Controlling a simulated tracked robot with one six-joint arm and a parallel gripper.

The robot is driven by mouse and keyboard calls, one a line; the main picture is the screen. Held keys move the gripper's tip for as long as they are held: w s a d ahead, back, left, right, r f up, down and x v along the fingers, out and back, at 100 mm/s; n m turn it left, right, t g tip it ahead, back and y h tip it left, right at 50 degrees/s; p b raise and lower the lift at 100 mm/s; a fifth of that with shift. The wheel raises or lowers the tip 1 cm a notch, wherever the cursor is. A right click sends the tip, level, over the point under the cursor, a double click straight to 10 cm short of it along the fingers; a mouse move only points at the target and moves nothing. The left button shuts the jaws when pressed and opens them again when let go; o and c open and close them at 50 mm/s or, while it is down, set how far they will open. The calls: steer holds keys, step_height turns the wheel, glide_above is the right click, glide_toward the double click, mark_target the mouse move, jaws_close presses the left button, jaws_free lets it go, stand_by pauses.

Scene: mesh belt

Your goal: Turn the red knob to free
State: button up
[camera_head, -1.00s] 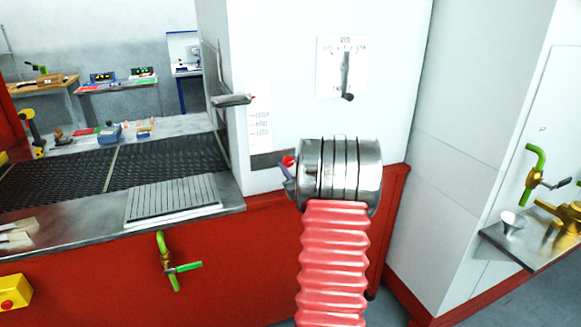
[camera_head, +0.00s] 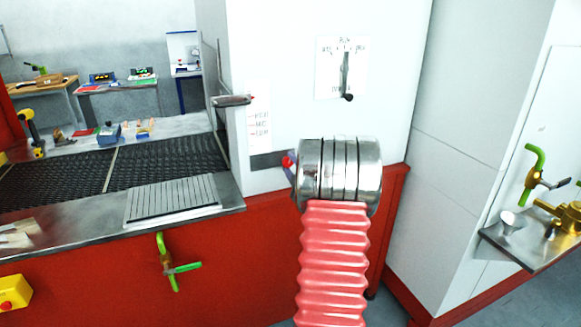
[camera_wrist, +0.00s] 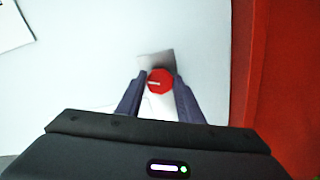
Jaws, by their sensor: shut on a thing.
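The red knob (camera_wrist: 160,80) is a round red cap with a pale line on its face. In the wrist view it sits between the two dark fingers of my gripper (camera_wrist: 158,92), which are shut on it from both sides. In the head view a small red part of the knob (camera_head: 288,161) shows just left of my silver arm joint. My arm hides most of the knob and gripper (camera_head: 291,170) there. A grey plate shows behind the knob in the wrist view. The knob's lettering cannot be read.
A white panel with a lever (camera_head: 346,80) is above my arm. A dark mesh belt (camera_head: 60,180) runs left, with a ribbed metal plate (camera_head: 172,198) in front. A green-handled valve (camera_head: 168,265) is on the red front. A shelf with brass fittings (camera_head: 560,235) stands right.

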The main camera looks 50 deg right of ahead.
steer(key=n, duration=0.4)
steer(key=shift+w+a+f, duration=0.1)
steer(key=shift+a+f, duration=0.05)
steer(key=shift+n, duration=0.3)
steer(key=o, duration=1.1)
steer(key=shift+c, duration=0.2)
steer(key=v, duration=1.3)
steer(key=shift+s, duration=0.35)
steer(key=shift+a, duration=0.1)
